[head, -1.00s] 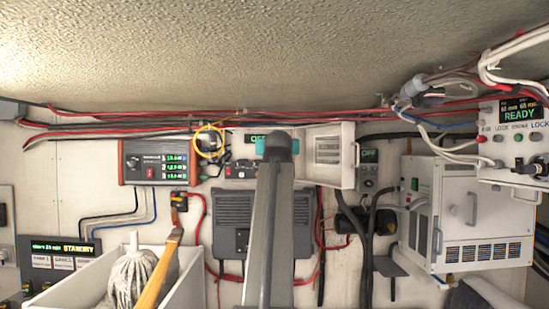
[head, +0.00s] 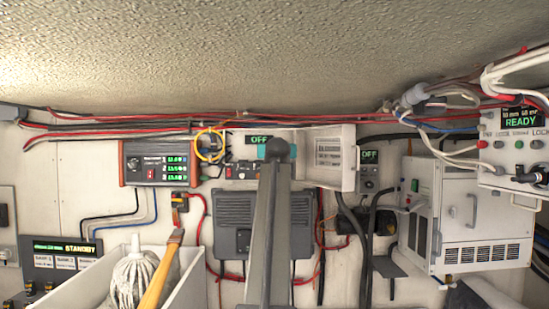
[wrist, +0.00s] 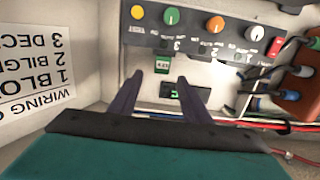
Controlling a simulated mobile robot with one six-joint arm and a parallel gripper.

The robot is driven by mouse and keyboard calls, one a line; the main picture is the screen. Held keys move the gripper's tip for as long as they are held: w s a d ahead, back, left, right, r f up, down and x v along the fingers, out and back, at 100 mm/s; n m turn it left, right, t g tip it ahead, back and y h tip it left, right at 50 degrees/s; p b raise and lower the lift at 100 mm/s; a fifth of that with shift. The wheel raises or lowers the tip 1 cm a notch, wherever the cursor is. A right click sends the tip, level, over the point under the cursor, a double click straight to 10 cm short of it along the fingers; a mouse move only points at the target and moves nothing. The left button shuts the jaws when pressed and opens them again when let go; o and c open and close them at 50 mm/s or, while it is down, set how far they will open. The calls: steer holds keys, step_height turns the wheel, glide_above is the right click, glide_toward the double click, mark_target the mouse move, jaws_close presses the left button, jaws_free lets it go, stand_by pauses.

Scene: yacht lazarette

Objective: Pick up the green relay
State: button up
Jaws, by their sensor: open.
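The green relay (wrist: 162,65) is a small green block with a pale label, set in the white open box in the wrist view. It sits below a grey strip of coloured knobs and just above a dark display (wrist: 186,93) with green characters. My gripper (wrist: 160,77) is open, its two dark fingers pointing at the relay, one tip to each side in the picture. I cannot tell whether the fingertips reach its depth. Nothing is held. In the head view my arm covers the middle of the box, and the relay and fingers are hidden.
The box's open door (head: 329,157) stands to the right of my arm; its inside label (wrist: 35,65) shows in the wrist view. A yellow cable loop (head: 210,145) hangs at the box's left. An orange connector (wrist: 300,85) with cables lies right in the wrist view.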

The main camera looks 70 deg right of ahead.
steer(key=shift+d, duration=0.1)
steer(key=shift+p+x, duration=1.6)
steer(key=shift+x, duration=0.95)
steer(key=shift+f, duration=0.1)
jaws_close()
